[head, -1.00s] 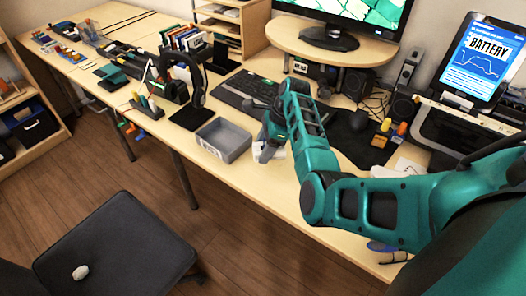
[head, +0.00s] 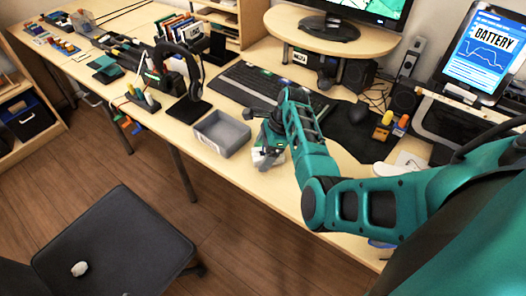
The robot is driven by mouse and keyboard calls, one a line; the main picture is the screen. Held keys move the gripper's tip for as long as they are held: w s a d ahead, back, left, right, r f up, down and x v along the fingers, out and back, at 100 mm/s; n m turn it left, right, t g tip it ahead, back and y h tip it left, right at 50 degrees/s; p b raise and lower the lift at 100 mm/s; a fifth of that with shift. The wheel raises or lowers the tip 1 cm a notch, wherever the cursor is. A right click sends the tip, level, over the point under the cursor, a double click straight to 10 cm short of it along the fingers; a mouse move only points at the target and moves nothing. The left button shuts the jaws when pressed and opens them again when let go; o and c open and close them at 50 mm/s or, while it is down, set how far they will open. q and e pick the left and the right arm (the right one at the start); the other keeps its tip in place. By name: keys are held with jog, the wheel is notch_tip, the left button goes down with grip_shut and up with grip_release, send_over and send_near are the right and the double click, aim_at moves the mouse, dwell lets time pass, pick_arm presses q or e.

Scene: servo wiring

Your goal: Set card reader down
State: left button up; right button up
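My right arm reaches in from the right, and its gripper (head: 266,154) points down near the front edge of the desk, just right of the grey tray. A small whitish thing, seemingly the card reader (head: 268,161), is at its fingertips. The gripper looks shut on it, though the fingers are small and partly covered by my own wrist. I cannot tell whether the card reader touches the desk. My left gripper is not in view.
The open grey tray (head: 222,134) is close on the left, with a headphone stand (head: 188,109) beyond it. A keyboard (head: 246,86) and a dark mat (head: 345,136) lie behind. Bare desk (head: 225,171) shows along the front edge.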

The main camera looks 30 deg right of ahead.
jog(key=shift+o, duration=0.3)
